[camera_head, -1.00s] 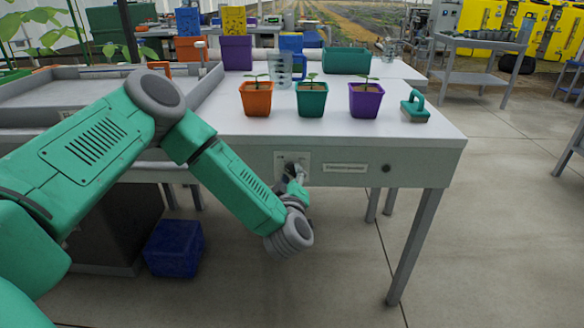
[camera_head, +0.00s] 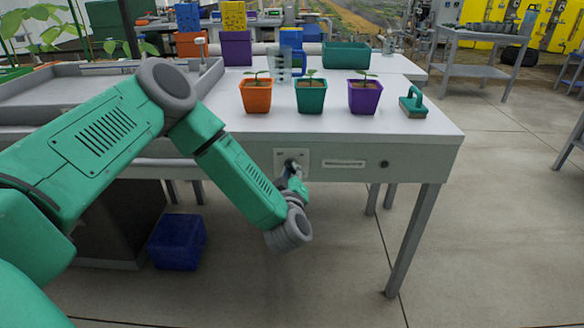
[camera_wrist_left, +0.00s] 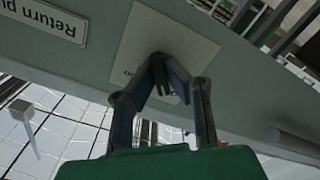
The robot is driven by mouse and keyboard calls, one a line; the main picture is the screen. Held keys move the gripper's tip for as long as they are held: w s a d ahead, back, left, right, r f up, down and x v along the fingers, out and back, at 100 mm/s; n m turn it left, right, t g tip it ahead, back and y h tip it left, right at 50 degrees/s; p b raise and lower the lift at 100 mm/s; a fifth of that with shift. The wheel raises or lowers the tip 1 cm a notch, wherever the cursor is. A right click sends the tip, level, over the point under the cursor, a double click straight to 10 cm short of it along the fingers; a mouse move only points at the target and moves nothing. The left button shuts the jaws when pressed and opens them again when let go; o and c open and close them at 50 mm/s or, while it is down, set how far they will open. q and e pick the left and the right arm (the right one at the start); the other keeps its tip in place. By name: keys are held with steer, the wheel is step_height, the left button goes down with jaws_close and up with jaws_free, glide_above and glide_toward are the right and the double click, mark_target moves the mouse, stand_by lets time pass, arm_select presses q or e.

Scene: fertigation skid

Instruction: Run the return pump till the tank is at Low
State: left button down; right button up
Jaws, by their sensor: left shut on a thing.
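A pale square switch plate (camera_head: 280,156) sits on the bench's front face, with a small dark knob at its middle. My left gripper (camera_head: 293,170) is at this plate, its fingertips closed on the knob, which the fingers mostly hide. In the wrist view, the fingers (camera_wrist_left: 160,68) converge against the pale plate (camera_wrist_left: 188,32). A label reading "Return p…" (camera_wrist_left: 42,20) appears upside down there, cut off by the picture edge. I cannot make out which way the knob points. No tank level mark is readable. My right gripper is out of view.
On the bench top (camera_head: 420,145) stand an orange pot (camera_head: 257,98), a green pot (camera_head: 311,98), a purple pot (camera_head: 364,99), a clear jug (camera_head: 286,65) and a green-handled block (camera_head: 413,104). A blue crate (camera_head: 178,243) is on the floor below.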

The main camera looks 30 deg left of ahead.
arm_select(q)
steer(key=m+p, duration=0.4)
steer(key=shift+w+r+p, duration=0.1)
steer(key=shift+r+p, duration=0.2)
steer(key=shift+r, duration=0.1)
steer(key=m+p, duration=0.4)
steer(key=m, duration=0.4)
steer(key=shift+w+f+m+p, duration=0.1)
steer(key=shift+m+p, duration=0.5)
steer(key=shift+m, duration=1.5)
steer(key=c, duration=1.6)
jaws_free()
steer(key=shift+f, duration=0.25)
